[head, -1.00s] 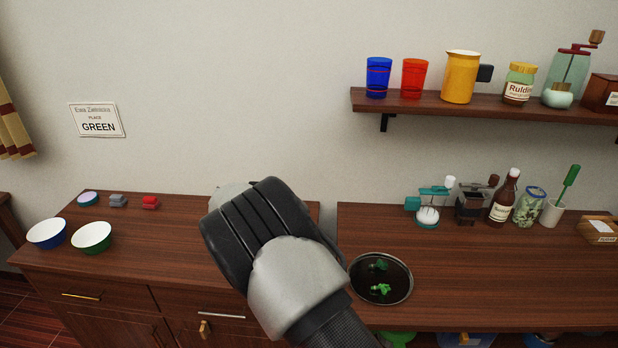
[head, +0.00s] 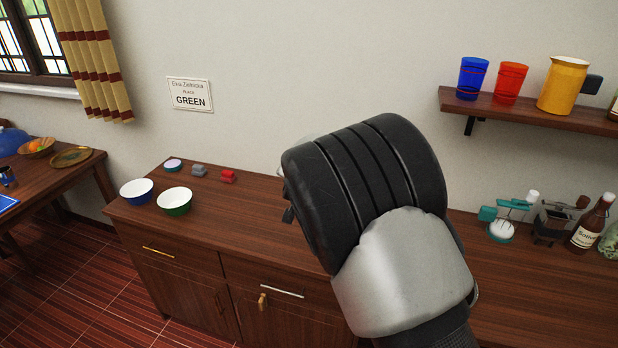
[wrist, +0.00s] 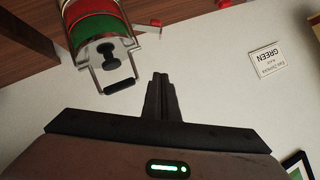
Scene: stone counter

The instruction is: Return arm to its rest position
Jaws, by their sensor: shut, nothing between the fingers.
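My arm's dark, ribbed wrist with its silver link fills the middle right of the head view, raised in front of the wall and counter. My gripper shows in the wrist view (wrist: 162,95), its two dark fingers together with nothing between them. It points toward the wall and is clear of the counter. In the head view its fingers are mostly hidden behind my wrist; only a small dark part shows at the left edge.
The wooden counter (head: 240,232) holds a blue bowl (head: 137,192), a green bowl (head: 174,201) and small blocks. A shelf (head: 540,112) with cups is at right. A red and green thing with a metal frame (wrist: 98,45), unidentified, is near my gripper in the wrist view.

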